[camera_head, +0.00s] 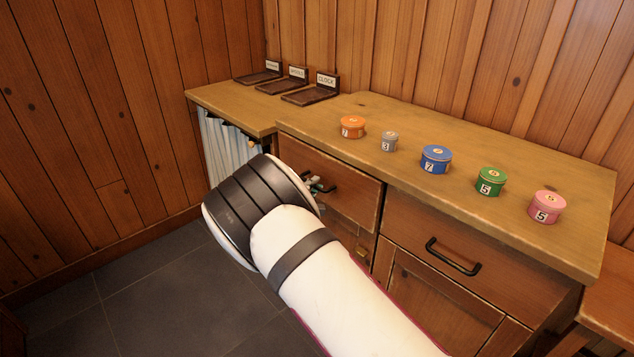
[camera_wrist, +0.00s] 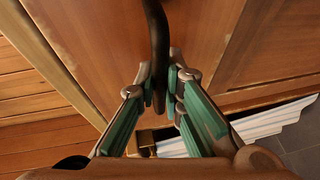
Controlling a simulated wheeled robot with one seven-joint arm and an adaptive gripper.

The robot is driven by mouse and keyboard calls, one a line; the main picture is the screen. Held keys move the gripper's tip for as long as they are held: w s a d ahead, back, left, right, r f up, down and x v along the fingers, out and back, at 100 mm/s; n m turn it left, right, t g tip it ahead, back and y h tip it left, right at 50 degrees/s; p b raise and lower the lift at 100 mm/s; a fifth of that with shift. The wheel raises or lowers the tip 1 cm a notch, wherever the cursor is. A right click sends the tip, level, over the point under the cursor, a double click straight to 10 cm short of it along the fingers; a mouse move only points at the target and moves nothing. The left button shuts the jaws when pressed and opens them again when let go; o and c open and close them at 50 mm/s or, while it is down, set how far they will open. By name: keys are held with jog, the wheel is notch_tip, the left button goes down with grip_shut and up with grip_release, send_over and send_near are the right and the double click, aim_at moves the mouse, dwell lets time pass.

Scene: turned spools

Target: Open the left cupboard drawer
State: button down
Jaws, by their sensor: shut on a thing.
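The left cupboard drawer (camera_head: 352,196) has a wooden front under the counter, left of a second drawer (camera_head: 490,262). Its front looks flush or nearly flush with the cupboard. Its dark handle (camera_wrist: 158,40) runs between my fingers in the wrist view. My gripper (camera_wrist: 161,82), with green-lined fingers, is shut on this handle. In the head view my gripper (camera_head: 316,184) shows only in part at the drawer front, behind my arm. My wrist hides the left part of the drawer front there.
Orange (camera_head: 352,127), grey (camera_head: 390,142), blue (camera_head: 435,160), green (camera_head: 491,182) and pink (camera_head: 546,207) numbered tins stand on the counter (camera_head: 450,130). Labelled dark trays (camera_head: 311,96) sit at its far left. A pale curtain (camera_head: 229,150) hangs below. The floor (camera_head: 160,300) at left is clear.

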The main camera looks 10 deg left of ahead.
jog(key=s+a+p, duration=0.3)
jog(key=s+a, duration=1.2)
jog(key=s, duration=0.4)
jog(key=shift+s+p, duration=0.25)
jog(key=shift+p, duration=0.1)
jog(key=shift+a, duration=0.15)
jog(key=c, duration=1.7)
grip_release()
jog(key=shift+s, duration=0.1)
jog(key=v, duration=1.1)
jog(key=shift+s+a, duration=0.15)
jog(key=shift+s, duration=0.25)
